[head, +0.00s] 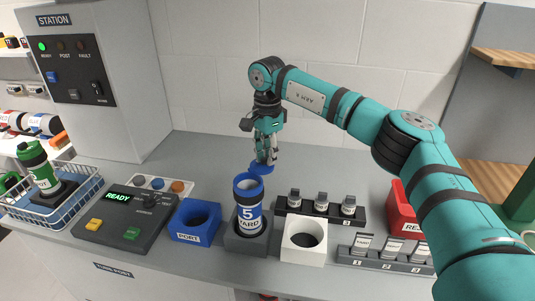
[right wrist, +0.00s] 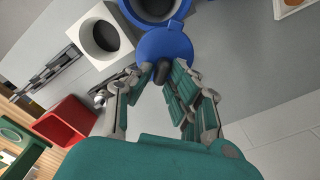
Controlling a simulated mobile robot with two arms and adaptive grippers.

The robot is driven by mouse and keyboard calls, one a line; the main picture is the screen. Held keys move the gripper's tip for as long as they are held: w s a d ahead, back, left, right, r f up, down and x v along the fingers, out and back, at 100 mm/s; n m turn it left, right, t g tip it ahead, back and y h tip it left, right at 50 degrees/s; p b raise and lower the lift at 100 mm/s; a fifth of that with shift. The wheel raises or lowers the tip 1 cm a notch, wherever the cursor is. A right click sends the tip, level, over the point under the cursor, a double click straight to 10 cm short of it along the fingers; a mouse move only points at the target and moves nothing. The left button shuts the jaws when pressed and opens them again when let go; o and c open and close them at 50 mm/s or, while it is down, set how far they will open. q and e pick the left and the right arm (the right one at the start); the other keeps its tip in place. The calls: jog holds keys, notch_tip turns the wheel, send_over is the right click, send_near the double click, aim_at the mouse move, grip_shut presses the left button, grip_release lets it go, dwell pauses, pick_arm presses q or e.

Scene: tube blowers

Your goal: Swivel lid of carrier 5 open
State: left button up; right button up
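In the right wrist view the lid (right wrist: 166,44) shows as a blue disc beside the tube rim (right wrist: 153,14). My right gripper (head: 266,161) is at the lid, its fingers on either side of the dark knob (right wrist: 162,72). Whether they press on it is unclear. My left gripper is out of view.
A blue port block (head: 193,220) stands left of the carrier, a white holder (head: 303,240) right of it. Racks with small grey pieces (head: 320,206) and a red bin (head: 405,208) are further right. The control box (head: 121,215) reads "READY". The counter behind is clear.

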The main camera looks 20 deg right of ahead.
jog(key=shift+o, duration=1.4)
jog(key=shift+r, duration=0.15)
notch_tip(320, 180, up, 12)
jog(key=shift+f, duration=0.2)
